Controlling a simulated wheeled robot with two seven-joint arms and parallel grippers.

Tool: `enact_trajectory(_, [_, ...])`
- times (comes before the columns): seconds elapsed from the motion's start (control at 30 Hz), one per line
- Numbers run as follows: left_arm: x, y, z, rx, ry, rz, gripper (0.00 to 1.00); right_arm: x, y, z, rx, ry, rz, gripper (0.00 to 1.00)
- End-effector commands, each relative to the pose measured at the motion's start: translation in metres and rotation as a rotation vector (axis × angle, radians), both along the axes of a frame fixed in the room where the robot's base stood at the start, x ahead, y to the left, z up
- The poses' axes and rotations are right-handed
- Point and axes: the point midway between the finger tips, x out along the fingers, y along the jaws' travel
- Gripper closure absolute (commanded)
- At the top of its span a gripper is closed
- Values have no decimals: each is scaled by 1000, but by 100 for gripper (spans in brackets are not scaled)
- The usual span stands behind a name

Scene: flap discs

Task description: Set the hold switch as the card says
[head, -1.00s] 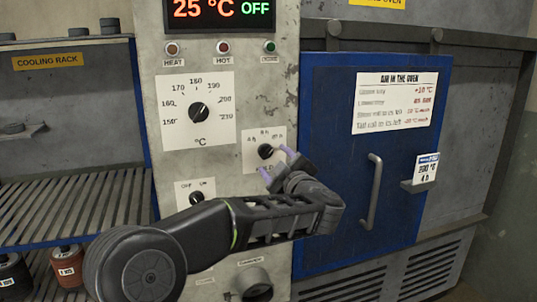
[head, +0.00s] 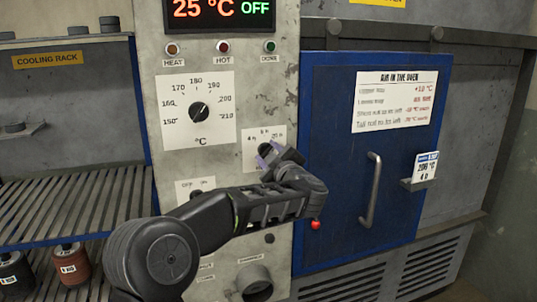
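The hold switch (head: 264,147) is a dark knob on a small white plate on the grey panel, with hour marks above it. My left gripper (head: 267,153) is at the switch, its purple fingertips over the lower part of the knob and plate. The fingers and wrist hide much of the switch, so its pointer cannot be read, nor whether the fingers touch it or are closed on it. The card (head: 427,167) stands in a holder on the blue oven door; it seems to read 200 °C and 4 h, but is blurred. My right gripper is out of view.
The temperature dial (head: 199,112) is left above the switch. Another small plate (head: 196,187) is partly behind my arm. The blue oven door (head: 335,180) has a vertical handle (head: 371,190). A small red knob (head: 315,225) shows below my wrist. The cooling rack (head: 70,205) is at left.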

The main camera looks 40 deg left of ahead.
Motion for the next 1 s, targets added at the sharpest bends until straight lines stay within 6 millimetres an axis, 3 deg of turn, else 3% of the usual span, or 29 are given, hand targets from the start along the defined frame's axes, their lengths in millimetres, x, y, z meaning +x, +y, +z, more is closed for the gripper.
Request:
enact_trajectory(0.47, [0,0,0,0,0,0,100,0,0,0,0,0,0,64])
enact_trajectory(1.0, [0,-1,-3,-66,-94,-1,100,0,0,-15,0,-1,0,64])
